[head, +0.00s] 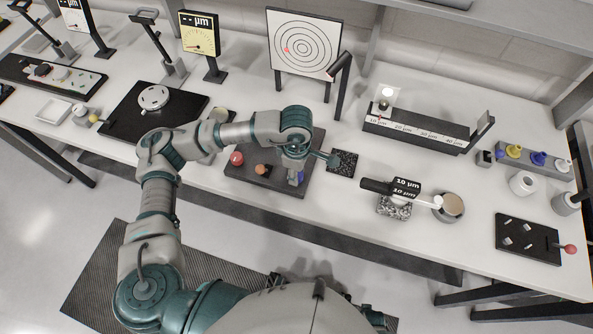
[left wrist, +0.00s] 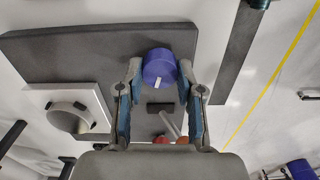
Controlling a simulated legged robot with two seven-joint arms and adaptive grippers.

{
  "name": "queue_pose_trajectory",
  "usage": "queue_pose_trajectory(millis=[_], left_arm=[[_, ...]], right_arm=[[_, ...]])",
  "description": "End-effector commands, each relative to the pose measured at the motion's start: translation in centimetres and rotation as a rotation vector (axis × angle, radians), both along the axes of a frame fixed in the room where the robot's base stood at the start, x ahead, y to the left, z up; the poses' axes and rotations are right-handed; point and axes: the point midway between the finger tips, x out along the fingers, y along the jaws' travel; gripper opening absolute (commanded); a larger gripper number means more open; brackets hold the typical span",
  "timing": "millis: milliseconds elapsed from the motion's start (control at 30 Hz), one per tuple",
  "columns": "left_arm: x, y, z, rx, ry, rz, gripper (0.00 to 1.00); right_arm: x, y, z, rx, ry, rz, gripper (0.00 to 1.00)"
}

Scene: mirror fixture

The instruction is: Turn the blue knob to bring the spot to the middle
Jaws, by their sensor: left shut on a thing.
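The blue knob (head: 295,178) is on the dark fixture base (head: 238,178), partly hidden by my left arm. In the left wrist view the blue knob (left wrist: 158,66) has a white mark on its face and sits between the two fingers of my left gripper (left wrist: 160,72). My left gripper (head: 297,173) is shut on the blue knob. The target board (head: 318,67) carries black rings. The red spot (head: 286,50) lies left of the rings' middle. My right gripper does not show.
A red knob (head: 237,158) and an orange knob (head: 261,170) share the fixture base. A speckled dark block (head: 342,162) stands right of it. A rail with a scale (head: 415,128) is farther right. A dark board with a white disc (head: 153,97) lies to the left.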

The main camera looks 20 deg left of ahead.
Motion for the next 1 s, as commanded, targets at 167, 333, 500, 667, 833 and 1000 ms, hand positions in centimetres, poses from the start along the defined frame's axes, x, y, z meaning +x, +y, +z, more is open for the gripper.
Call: queue_pose_trajectory(millis=[167,333,500,667,833,1000], left_arm=[[0.2,0.0,0.1,-0.002,-0.006,0.004,0.51],[0.1,0.0,0.1,0.0,-0.003,0.003,0.61],[0.0,0.0,0.1,0.0,-0.003,0.003,0.61],[0.1,0.0,1.6,-0.002,-0.005,0.003,0.61],[0.2,0.0,5.2,-0.002,-0.007,0.002,0.61],[0.2,0.0,8.9,-0.002,-0.006,0.002,0.61]], right_arm=[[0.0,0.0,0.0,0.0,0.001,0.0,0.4],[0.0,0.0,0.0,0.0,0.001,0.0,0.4],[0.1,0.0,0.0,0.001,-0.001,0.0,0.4],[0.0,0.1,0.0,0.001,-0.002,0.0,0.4],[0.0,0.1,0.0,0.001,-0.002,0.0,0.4],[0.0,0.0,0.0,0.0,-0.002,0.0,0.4]])
